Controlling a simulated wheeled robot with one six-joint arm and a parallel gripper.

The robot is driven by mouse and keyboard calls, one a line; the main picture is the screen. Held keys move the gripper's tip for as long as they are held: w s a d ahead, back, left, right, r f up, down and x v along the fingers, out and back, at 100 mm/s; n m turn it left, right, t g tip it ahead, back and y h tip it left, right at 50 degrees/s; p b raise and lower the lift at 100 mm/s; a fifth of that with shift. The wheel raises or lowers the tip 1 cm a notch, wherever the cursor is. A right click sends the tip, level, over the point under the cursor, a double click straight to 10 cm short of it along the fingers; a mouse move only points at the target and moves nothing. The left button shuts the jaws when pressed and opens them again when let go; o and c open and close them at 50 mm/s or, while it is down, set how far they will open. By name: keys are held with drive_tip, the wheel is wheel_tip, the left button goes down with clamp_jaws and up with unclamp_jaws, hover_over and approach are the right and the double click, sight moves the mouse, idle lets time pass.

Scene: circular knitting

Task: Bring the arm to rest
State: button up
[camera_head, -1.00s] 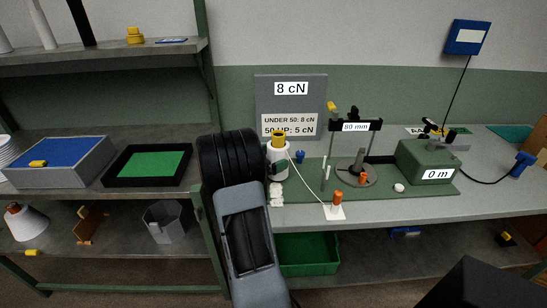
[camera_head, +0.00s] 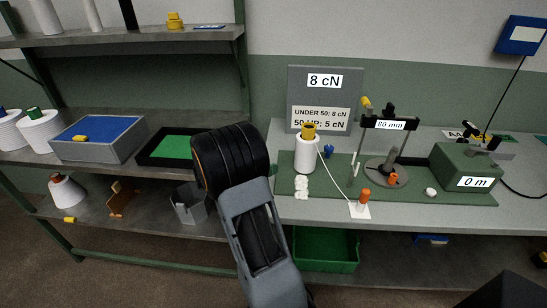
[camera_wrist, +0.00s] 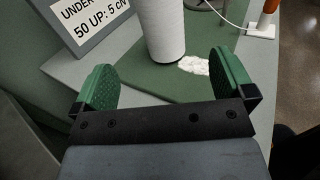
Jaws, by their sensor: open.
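My gripper (camera_wrist: 165,84) shows in the wrist view with its two green pads wide apart and nothing between them. Beyond the pads stands a white yarn cone (camera_wrist: 162,30) upright on the green mat (camera_wrist: 140,88).
A sign (camera_head: 322,95) reading 8 cN stands behind the cone. A black stand (camera_head: 388,150) marked 80 mm and a green box (camera_head: 466,165) marked 0 m are to the right. The shelf at left holds a blue-lined grey tray (camera_head: 98,139) and a green-lined black tray (camera_head: 168,147).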

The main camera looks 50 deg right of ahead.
drive_tip(key=shift+w+a, duration=0.1)
drive_tip(key=shift+a, duration=0.05)
idle(0.4)
drive_tip(key=s+a+r+m+t+y+p, duration=0.2)
drive_tip(key=a+m+t+y, duration=0.1)
drive_tip(key=a, duration=0.6)
drive_tip(key=s+a+r+m+t+y+p, duration=0.2)
drive_tip(key=s+a+m+t+y+p, duration=0.1)
drive_tip(key=a+y, duration=0.4)
drive_tip(key=s+a+r+m+t+y+p, duration=0.2)
drive_tip(key=a+m+t+y, duration=0.3)
drive_tip(key=a, duration=0.8)
drive_tip(key=shift+s+r+m+y, duration=0.2)
drive_tip(key=shift+r+m+y, duration=0.15)
drive_tip(key=shift+m+y, duration=0.35)
